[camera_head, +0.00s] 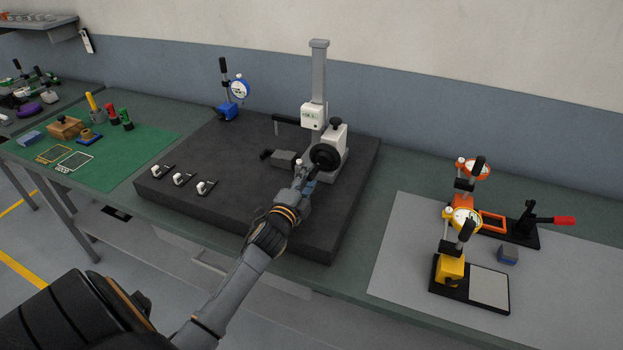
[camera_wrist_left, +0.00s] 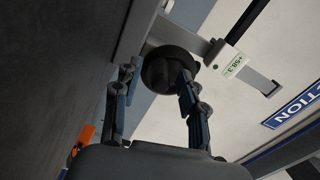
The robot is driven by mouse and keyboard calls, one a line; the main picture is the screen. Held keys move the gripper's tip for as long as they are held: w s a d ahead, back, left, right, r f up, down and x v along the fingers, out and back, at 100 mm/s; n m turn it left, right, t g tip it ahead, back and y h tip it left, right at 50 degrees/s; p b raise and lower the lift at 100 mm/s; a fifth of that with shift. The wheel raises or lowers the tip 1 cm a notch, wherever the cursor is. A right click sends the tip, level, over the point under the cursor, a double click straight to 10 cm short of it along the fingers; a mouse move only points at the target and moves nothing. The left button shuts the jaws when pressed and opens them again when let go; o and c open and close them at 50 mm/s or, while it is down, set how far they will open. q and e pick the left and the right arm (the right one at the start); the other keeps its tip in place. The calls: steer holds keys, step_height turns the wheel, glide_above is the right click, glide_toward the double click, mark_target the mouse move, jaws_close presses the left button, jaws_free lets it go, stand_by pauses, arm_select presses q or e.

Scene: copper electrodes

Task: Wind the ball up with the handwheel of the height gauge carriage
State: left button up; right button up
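The height gauge stands at the back right of the dark granite plate, with a tall grey column (camera_head: 318,75). Its white carriage (camera_head: 313,116) has a small display, which also shows in the left wrist view (camera_wrist_left: 235,66) and seems to read about +58.3. The black handwheel (camera_head: 325,156) is at the front of the gauge. My left gripper (camera_head: 306,180) is right at it. In the left wrist view its two fingers (camera_wrist_left: 156,84) are spread on either side of the round black handwheel (camera_wrist_left: 168,72), with a gap at the left finger. I cannot clearly make out the ball. My right gripper is out of view.
A grey block (camera_head: 284,158) lies left of the gauge on the granite plate (camera_head: 225,155). Several small clamp-like parts sit along its front left. A blue-based dial stand (camera_head: 228,111) is behind. Orange and yellow dial stands are on the grey mat (camera_head: 400,260) at right.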

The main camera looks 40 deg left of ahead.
arm_select(q)
steer(key=shift+d, duration=0.1)
steer(key=shift+s+d+p, duration=0.15)
steer(key=shift+s+p, duration=0.15)
steer(key=shift+s, duration=0.3)
steer(key=shift+p+v, duration=0.65)
steer(key=shift+v, duration=1.6)
steer(key=shift+s+r, duration=0.1)
steer(key=shift+s, duration=0.15)
steer(key=v, duration=1.1)
steer(key=shift+s, duration=0.4)
